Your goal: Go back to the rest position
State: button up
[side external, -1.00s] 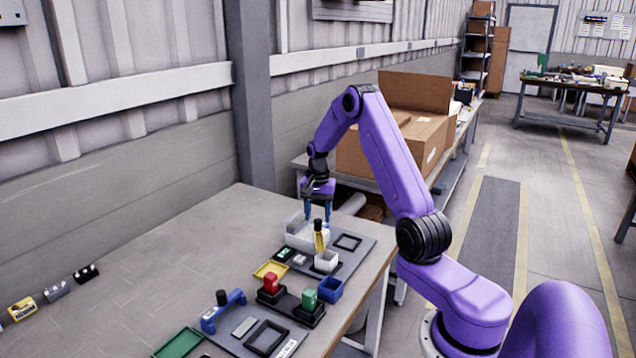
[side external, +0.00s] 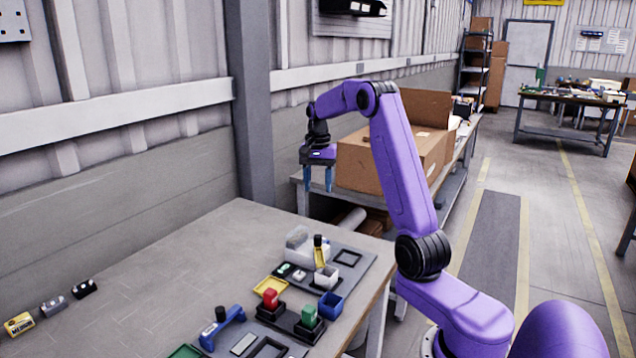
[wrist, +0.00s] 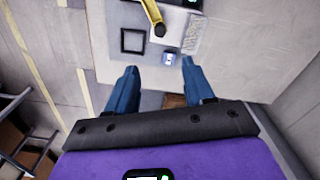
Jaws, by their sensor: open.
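My gripper (side external: 318,180) is open and empty. It hangs in the air above the far end of the table, well above the things on it, with its blue fingers pointing down. In the wrist view the two blue fingers (wrist: 160,88) stand wide apart with nothing between them.
A large cardboard box (side external: 360,165) is behind my gripper. The air around the gripper is free.

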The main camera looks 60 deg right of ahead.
dwell(0.3)
jog(key=s+a+r+n, duration=0.1)
jog(key=s+a+n, duration=0.35)
jog(key=a, duration=0.95)
jog(key=s+a+n, duration=0.2)
jog(key=a+n, duration=0.6)
jog(key=a, duration=0.6)
jog(key=s+a+f+n, duration=0.1)
jog(key=s+a+n, duration=0.2)
jog(key=s+n, duration=0.4)
jog(key=s+a+f+n, duration=0.2)
jog(key=s+n, duration=0.5)
jog(key=s, duration=1)
jog(key=shift+s+a, duration=0.35)
jog(key=shift+a, duration=0.55)
